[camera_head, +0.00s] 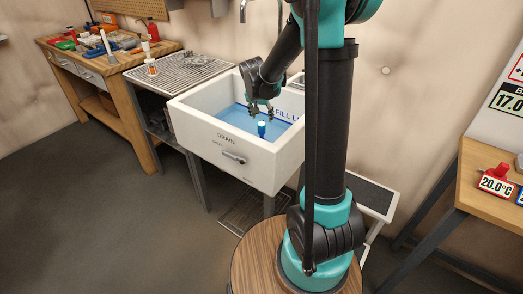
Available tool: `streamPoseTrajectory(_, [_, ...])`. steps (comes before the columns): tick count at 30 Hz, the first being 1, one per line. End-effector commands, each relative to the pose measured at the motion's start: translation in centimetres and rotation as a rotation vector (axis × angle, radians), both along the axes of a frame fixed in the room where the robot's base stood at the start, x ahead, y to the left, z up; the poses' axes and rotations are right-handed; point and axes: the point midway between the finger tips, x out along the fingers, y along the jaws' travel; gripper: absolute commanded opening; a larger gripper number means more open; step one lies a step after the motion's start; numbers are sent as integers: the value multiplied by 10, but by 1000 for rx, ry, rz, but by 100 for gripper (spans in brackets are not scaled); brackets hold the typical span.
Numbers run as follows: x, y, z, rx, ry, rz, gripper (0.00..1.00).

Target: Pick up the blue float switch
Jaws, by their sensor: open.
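The blue float switch (262,129) is a small upright blue piece with a pale top. It is inside the white sink (190,125), close behind the front wall. Water or a light blue surface fills the sink bottom around it. My gripper (260,115) hangs over the sink, pointing down, with its fingers spread. The fingertips are just above the float switch and appear slightly apart from it. The exact gap is too small to tell. My arm hides the sink's right part.
The sink's front wall has a drain handle (233,157). A wooden workbench (128,62) with tools stands farther left. A table (480,195) with a red 20.0°C display (496,182) is at right.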

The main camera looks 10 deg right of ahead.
Motion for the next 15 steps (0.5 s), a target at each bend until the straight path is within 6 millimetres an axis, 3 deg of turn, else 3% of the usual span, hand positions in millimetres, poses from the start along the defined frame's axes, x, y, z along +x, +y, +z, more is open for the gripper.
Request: streamPoseTrajectory(15, [13, 0, -43, 0, 0, 0, 54])
